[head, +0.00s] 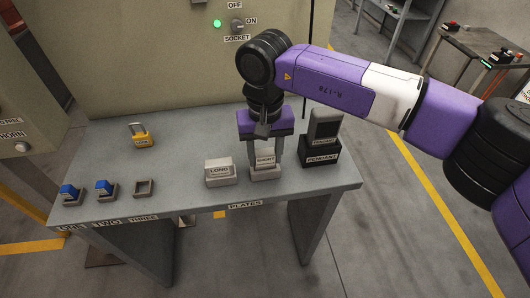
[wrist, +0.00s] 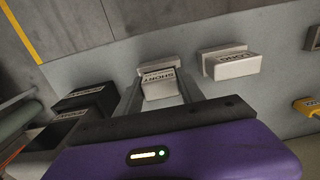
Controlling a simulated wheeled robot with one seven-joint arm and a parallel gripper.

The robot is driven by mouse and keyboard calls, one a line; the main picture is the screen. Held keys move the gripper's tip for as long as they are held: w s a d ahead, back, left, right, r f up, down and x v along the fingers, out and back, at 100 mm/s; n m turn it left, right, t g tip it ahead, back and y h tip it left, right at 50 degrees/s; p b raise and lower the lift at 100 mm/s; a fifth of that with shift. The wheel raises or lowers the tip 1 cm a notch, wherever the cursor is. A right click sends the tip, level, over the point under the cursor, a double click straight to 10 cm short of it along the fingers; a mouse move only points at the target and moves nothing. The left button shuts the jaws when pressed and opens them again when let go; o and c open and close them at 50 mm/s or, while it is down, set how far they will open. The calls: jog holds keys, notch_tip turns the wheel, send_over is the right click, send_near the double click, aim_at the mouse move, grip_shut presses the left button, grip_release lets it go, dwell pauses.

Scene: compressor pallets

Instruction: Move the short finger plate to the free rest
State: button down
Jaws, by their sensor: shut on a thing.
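The short finger plate (head: 265,159) is a pale block labelled SHORT, at the front of the grey bench, above a pale rest (head: 265,174). My gripper (head: 264,153) points down with a finger on each side of the plate and is shut on it. In the wrist view the short plate (wrist: 159,87) is between the fingers. I cannot tell whether it touches its rest. The long finger plate (head: 219,170), labelled LONG, sits just to the left. An empty square holder (head: 144,187) is above the label THREE, farther left.
Two holders with blue tops (head: 106,188) stand at the front left of the bench (head: 185,150). A dark pendant in a black stand (head: 321,150) is close to my gripper's right.

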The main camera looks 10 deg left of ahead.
aim_at(265, 153)
jog(key=shift+f+b, duration=0.45)
jog(key=shift+f, duration=0.2)
jog(key=c, duration=0.6)
grip_release()
jog(key=shift+c, duration=0.2)
notch_tip(265, 153, up, 8)
jog(key=shift+f+b, duration=0.1)
jog(key=shift+b, duration=0.2)
